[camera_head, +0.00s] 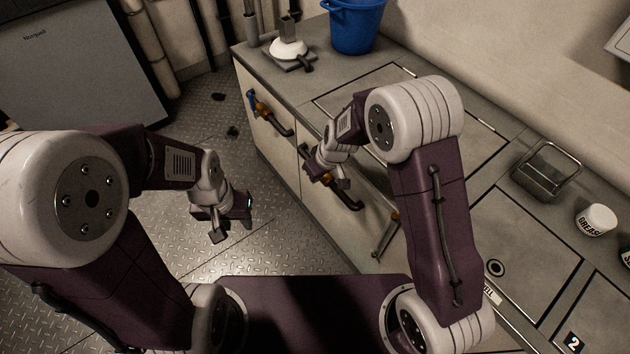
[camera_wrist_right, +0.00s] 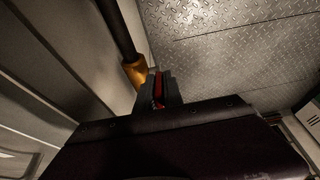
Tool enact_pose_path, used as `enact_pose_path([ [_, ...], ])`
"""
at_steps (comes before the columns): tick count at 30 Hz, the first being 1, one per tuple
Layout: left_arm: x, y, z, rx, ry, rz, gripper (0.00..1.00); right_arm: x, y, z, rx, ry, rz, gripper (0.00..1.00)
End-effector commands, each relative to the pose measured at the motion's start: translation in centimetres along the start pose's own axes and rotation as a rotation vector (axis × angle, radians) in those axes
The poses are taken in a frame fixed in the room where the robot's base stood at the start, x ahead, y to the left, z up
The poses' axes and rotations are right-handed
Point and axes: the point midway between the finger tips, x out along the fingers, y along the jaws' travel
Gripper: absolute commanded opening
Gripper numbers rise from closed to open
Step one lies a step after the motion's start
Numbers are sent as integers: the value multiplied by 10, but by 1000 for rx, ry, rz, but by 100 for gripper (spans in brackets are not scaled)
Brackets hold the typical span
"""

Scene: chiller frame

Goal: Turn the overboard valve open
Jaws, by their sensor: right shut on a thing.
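Several valve-like fittings line the front of the grey counter; I cannot read a label naming the overboard valve. My right gripper (camera_head: 328,178) is at the middle one, a brass fitting with a dark bar (camera_head: 346,197), and is shut on its handle, mostly hidden by the fingers. In the right wrist view the gripper's fingers (camera_wrist_right: 158,92), with a red pad, are beside the brass end of a dark bar (camera_wrist_right: 134,70). My left gripper (camera_head: 231,222) is open and empty above the floor, left of the counter.
Another brass fitting with a blue end (camera_head: 266,112) is farther back on the counter front, and a thin lever (camera_head: 384,238) is nearer. A blue bucket (camera_head: 355,25), a wire-handled box (camera_head: 545,172) and a grease jar (camera_head: 596,220) stand on the counter. The plate floor (camera_head: 215,110) is mostly clear.

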Motion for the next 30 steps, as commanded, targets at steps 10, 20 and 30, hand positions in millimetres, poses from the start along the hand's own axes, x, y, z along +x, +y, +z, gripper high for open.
enact_pose_path([
  [10, 126, -2, 13, 0, 0, 0, 36, 15, 1, 16, 1, 180, 3, 0],
  [20, 171, -3, 18, 0, 0, 0, 36, 8, 0, 19, 0, 262, 1, 0],
  [30, 176, -3, 18, 0, 0, 0, 36, 4, 0, 18, 0, 278, -1, 0],
])
